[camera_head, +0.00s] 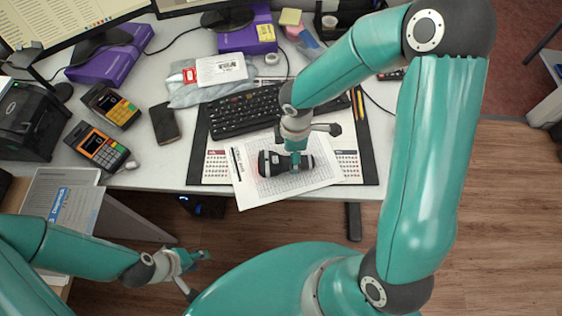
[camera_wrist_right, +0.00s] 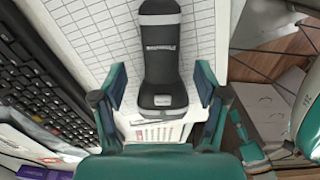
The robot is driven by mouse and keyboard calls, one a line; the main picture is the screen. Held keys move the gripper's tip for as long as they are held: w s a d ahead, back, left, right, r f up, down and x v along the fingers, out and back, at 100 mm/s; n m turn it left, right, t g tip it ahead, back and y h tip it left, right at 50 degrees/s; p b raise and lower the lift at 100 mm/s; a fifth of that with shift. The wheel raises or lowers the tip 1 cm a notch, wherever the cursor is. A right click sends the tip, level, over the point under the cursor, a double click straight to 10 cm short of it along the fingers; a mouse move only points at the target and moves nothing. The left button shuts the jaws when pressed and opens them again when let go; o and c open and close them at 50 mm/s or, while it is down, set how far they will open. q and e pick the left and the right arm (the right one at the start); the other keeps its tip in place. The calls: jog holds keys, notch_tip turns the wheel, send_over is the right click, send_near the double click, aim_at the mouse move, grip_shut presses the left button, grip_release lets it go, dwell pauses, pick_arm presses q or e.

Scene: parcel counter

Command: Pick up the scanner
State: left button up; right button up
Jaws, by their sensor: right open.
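The scanner (camera_head: 272,163), black with light grey bands, lies on a printed sheet (camera_head: 250,190) on the desk mat. My right gripper (camera_head: 296,150) is over it from above and covers part of it. In the right wrist view the scanner (camera_wrist_right: 160,50) extends lengthwise away from me, its near end between the open fingers of the right gripper (camera_wrist_right: 161,85). Gaps show on both sides of it. My left gripper (camera_head: 192,270) is open and empty, low at the left and away from the desk top.
A black keyboard (camera_head: 243,112) lies just behind the scanner. Two card terminals (camera_head: 103,148) (camera_head: 112,104) and a phone (camera_head: 164,123) are to the left. Pencils (camera_head: 360,104) lie at the mat's right edge. The desk's front edge is close to the sheet.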

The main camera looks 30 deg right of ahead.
aim_at(287, 162)
notch_tip(287, 162, down, 4)
jog(key=shift+s+r, duration=0.1)
jog(key=shift+r, duration=0.1)
jog(key=c, duration=1.3)
grip_shut()
jog(key=shift+r, duration=0.15)
